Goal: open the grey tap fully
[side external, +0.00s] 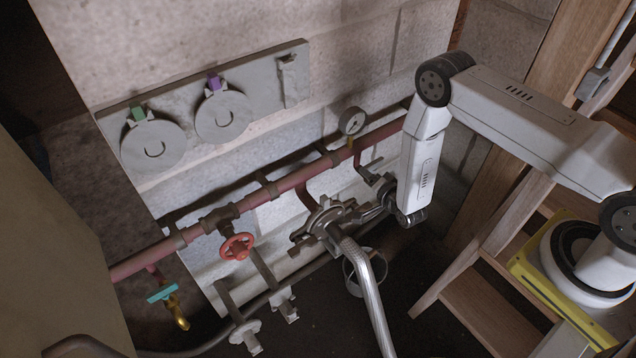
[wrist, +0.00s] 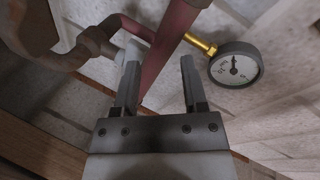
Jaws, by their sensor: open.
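My gripper (side external: 384,192) is at the right end of the red pipe, below the pressure gauge. In the wrist view its two fingers (wrist: 158,65) are apart, with nothing held between them. The grey tap seems to be the grey fitting (side external: 369,174) on the short branch dropping from the red pipe. It is close to my fingertips and partly covered by the gripper. In the wrist view a pale grey piece (wrist: 130,48) shows beside the left fingertip; I cannot tell whether they touch or how far the tap is turned.
The red pipe (side external: 282,184) runs along the block wall, with a gauge (side external: 352,121), a red handwheel (side external: 237,246) and a teal-handled tap (side external: 162,293). A grey hose (side external: 366,283) and a bucket (side external: 352,280) are below. A wooden ladder (side external: 480,300) stands at the right.

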